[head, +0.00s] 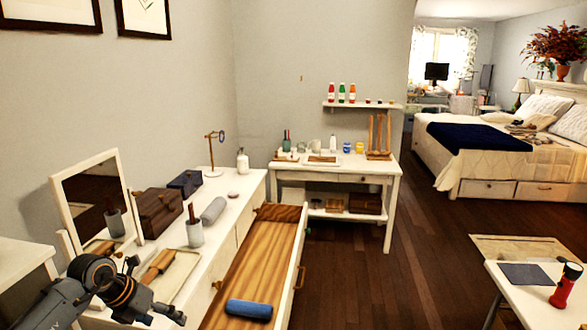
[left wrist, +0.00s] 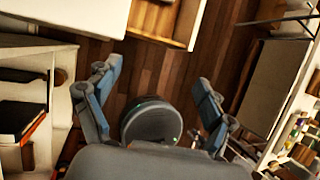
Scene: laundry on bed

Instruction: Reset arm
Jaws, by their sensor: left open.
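My left gripper (head: 156,291) is at the lower left of the head view, at the end of my dark grey arm. It is near the front of the white dresser top (head: 178,272), by the tray with a brown-handled item (head: 157,266). In the left wrist view, its two blue-grey fingers (left wrist: 157,75) stand wide apart, with nothing between their tips but a view of the dark floor. The left gripper is open and empty. My right gripper is in neither view.
A long wooden drawer (head: 258,262) stands open from the dresser, with a blue roll (head: 249,309) inside. A mirror (head: 97,205) stands left. A small white table (head: 540,291) with a red flashlight (head: 565,288) is at the right. Open wooden floor (head: 400,255) lies between.

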